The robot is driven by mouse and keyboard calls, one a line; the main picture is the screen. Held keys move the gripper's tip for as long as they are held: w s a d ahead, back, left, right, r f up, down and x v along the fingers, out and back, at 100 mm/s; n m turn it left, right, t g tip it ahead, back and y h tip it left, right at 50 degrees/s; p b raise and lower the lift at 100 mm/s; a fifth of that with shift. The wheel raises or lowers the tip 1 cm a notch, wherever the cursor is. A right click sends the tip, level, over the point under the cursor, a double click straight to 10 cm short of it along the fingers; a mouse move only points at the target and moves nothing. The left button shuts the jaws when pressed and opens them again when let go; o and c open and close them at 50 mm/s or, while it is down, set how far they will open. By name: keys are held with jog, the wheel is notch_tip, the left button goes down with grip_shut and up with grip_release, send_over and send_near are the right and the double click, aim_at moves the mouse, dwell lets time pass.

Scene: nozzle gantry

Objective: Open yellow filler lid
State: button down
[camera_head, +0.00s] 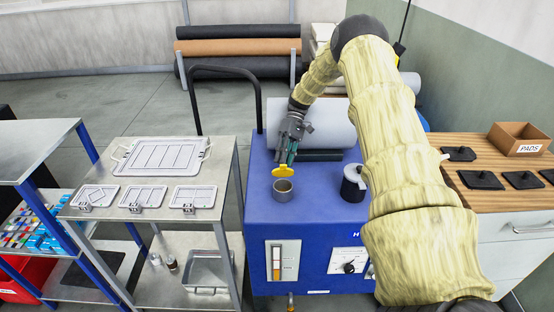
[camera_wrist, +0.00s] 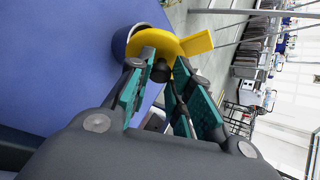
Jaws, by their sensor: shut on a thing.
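The yellow filler lid (camera_head: 283,171) is at the back of a short grey filler neck (camera_head: 283,194) on top of the blue machine (camera_head: 257,204). The neck's round opening shows in front of the lid, so the lid stands raised from it. In the wrist view the lid (camera_wrist: 165,42) is a yellow disc with a flat tab, and the neck rim (camera_wrist: 121,42) shows beside it. My gripper (camera_head: 289,158) comes from behind and above, its teal fingers closed on the lid at a dark knob (camera_wrist: 160,71). The exact finger contact is partly hidden.
A grey roll (camera_head: 325,124) lies behind. A steel cart (camera_head: 120,214) with framed plates is at left. A wooden bench (camera_head: 500,208) with black pads and a PADS box (camera_head: 518,139) is at right.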

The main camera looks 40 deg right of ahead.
dwell(0.3)
jog(key=c, duration=1.3)
grip_release()
jog(key=shift+w+f, duration=0.1)
jog(key=shift+o, duration=0.2)
notch_tip(320, 180, up, 10)
